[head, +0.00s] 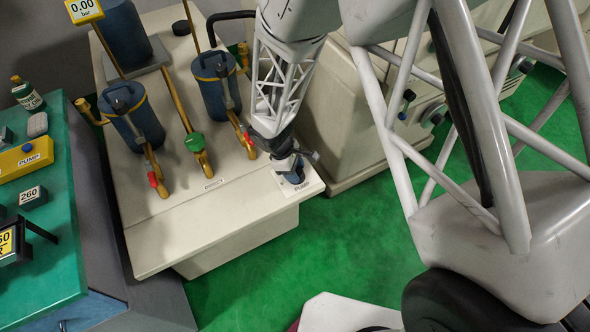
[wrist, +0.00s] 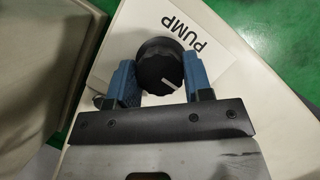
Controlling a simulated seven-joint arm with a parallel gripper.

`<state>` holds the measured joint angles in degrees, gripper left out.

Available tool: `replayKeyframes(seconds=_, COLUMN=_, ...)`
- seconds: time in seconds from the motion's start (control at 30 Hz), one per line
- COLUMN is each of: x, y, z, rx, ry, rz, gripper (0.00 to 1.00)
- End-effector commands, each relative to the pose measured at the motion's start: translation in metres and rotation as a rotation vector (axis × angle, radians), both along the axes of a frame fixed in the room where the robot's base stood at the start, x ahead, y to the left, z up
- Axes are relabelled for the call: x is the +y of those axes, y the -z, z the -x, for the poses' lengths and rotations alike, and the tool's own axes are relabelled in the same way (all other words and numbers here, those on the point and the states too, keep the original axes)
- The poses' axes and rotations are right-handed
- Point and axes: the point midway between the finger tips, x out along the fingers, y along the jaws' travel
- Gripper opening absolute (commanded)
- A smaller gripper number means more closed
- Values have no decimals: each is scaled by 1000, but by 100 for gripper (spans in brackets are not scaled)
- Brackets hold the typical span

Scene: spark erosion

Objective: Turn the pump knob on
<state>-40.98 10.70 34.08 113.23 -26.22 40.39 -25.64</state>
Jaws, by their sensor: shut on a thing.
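The pump knob (wrist: 160,68) is a round black knob with a white pointer line, on a white plate labelled PUMP (wrist: 205,48). In the wrist view the pointer runs towards the lower right. My gripper (wrist: 160,82) has its two blue fingers on either side of the knob and is shut on it. In the head view my gripper (head: 292,174) points down at the right front corner of the beige cabinet top (head: 215,220), over the PUMP plate. The knob itself is hidden there by my gripper.
Blue filter canisters (head: 133,117) with brass pipes stand on the cabinet. Red-handled valves and a green-handled valve (head: 195,142) labelled DIRECT lie left of my gripper. A gauge (head: 84,10) reads 0.00 bar. A green bench (head: 60,215) at left holds a yellow PUMP box (head: 25,158).

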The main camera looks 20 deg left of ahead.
Motion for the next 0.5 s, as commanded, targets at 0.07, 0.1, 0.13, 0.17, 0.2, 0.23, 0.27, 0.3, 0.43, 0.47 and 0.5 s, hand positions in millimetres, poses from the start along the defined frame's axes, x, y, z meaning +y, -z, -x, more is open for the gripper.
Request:
replayKeyframes(seconds=0.07, x=0, y=0, z=0, rx=0, ry=13, rz=0, gripper=23)
replayKeyframes(seconds=0.1, x=0, y=0, z=0, rx=-1, ry=22, rz=0, gripper=23)
replayKeyframes(seconds=0.13, x=0, y=0, z=0, rx=-1, ry=31, rz=0, gripper=23)
replayKeyframes(seconds=0.17, x=0, y=0, z=0, rx=-1, ry=41, rz=0, gripper=23)
replayKeyframes(seconds=0.2, x=0, y=0, z=0, rx=0, ry=55, rz=-1, gripper=23)
replayKeyframes(seconds=0.23, x=0, y=0, z=0, rx=0, ry=68, rz=-1, gripper=23)
replayKeyframes(seconds=0.27, x=0, y=0, z=0, rx=0, ry=82, rz=-1, gripper=23)
replayKeyframes(seconds=0.3, x=0, y=0, z=-1, rx=-1, ry=104, rz=0, gripper=23)
replayKeyframes(seconds=0.43, x=0, y=0, z=-1, rx=0, ry=189, rz=-1, gripper=23)
replayKeyframes(seconds=0.47, x=0, y=0, z=-1, rx=-1, ry=211, rz=-1, gripper=23)
replayKeyframes(seconds=0.5, x=0, y=0, z=-2, rx=-1, ry=243, rz=-1, gripper=23)
